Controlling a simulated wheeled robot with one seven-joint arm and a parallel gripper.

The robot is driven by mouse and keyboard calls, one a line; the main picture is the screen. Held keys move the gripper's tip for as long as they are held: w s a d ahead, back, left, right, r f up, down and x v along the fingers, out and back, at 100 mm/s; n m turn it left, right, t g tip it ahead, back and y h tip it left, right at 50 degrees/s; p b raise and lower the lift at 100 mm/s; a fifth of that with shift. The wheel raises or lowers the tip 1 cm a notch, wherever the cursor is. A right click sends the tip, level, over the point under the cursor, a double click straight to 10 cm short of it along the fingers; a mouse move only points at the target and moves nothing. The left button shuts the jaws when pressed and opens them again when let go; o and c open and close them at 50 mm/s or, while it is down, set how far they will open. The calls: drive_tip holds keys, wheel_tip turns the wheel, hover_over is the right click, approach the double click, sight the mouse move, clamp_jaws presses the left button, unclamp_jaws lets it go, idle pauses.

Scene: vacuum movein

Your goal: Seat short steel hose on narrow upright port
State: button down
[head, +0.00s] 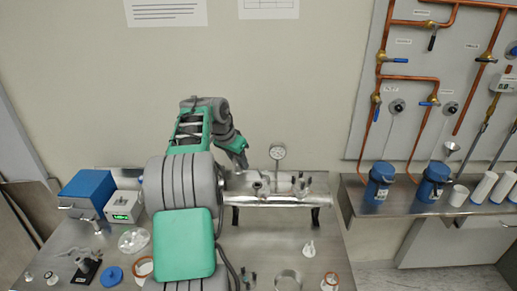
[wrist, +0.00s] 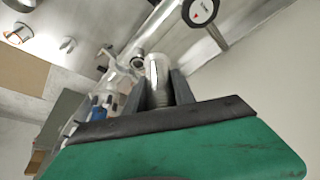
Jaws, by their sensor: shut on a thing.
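My gripper (head: 240,162) is over the left half of the long steel manifold (head: 272,199) in the head view, small and partly behind my arm. In the wrist view my gripper (wrist: 156,78) has its two dark fingers closed on the sides of a shiny steel cylinder, the short steel hose (wrist: 158,82). The hose's far end points toward the manifold (wrist: 185,42). Upright fittings (head: 258,184) stand on the manifold near my gripper. Which one is the narrow port, and whether the hose touches it, I cannot tell.
A round dial gauge (head: 277,153) stands upright close to the right of my gripper. Valves (head: 300,186) rise from the manifold's right half. A blue box (head: 86,195) and a white meter (head: 124,206) are at the left. Loose rings and fittings lie on the front of the bench.

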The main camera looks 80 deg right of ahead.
drive_tip(key=s+d+m, duration=0.2)
drive_tip(key=s+d, duration=0.1)
drive_tip(key=s, duration=0.4)
drive_tip(key=shift+g, duration=0.4)
drive_tip(key=f+b, duration=0.4)
drive_tip(key=f, duration=0.1)
drive_tip(key=shift+w+a+f+b, duration=0.15)
drive_tip(key=shift+a+f+b, duration=0.05)
drive_tip(key=shift+f+b, duration=0.2)
drive_tip(key=shift+r, duration=0.1)
drive_tip(key=shift+w+a, duration=0.15)
drive_tip(key=shift+a, duration=0.1)
drive_tip(key=shift+f+b, duration=0.6)
drive_tip(key=shift+b, duration=0.1)
idle(0.7)
drive_tip(key=c, duration=1)
unclamp_jaws()
drive_tip(key=v, duration=0.7)
drive_tip(key=shift+r, duration=0.4)
